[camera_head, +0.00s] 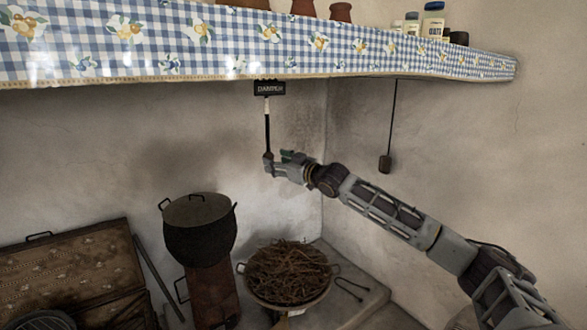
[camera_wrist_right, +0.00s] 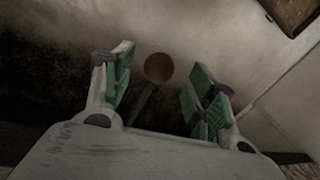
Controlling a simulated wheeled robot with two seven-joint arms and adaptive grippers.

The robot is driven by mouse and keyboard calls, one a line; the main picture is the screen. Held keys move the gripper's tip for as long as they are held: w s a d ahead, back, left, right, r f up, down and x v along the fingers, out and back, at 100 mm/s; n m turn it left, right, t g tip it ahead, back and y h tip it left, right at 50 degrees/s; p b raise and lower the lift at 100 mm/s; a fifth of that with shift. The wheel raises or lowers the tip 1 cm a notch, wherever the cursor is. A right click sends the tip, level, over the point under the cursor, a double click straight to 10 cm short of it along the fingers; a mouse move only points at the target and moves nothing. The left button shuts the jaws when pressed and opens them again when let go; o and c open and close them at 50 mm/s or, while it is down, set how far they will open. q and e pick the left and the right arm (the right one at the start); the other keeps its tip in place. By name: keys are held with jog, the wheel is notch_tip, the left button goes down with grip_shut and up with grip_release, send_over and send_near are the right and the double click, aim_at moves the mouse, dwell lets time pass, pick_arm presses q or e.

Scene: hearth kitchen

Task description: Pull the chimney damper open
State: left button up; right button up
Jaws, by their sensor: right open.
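A black plate lettered DAMPER (camera_head: 270,88) sits under the edge of the cloth-trimmed shelf. A dark damper rod (camera_head: 267,130) hangs below it, with a pale section near its top and a brown knob (camera_head: 268,156) at its lower end. My right gripper (camera_head: 276,163) is at the knob, its arm reaching in from the right. In the right wrist view, the round brown knob (camera_wrist_right: 159,68) and its dark rod show between the two open green-padded fingers of the right gripper (camera_wrist_right: 160,85). I cannot tell whether a finger touches it. My left gripper is out of view.
A second pull with a dark handle (camera_head: 385,164) hangs on a cord to the right. Below stand a lidded dark pot (camera_head: 200,232), a pan of twigs (camera_head: 288,272) and an open patterned chest (camera_head: 75,275). Jars line the shelf (camera_head: 200,45) above.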

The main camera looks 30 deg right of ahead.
jog(key=v, duration=0.7)
dwell(0.8)
jog(key=shift+s, duration=0.1)
jog(key=shift+n, duration=0.5)
dwell(0.6)
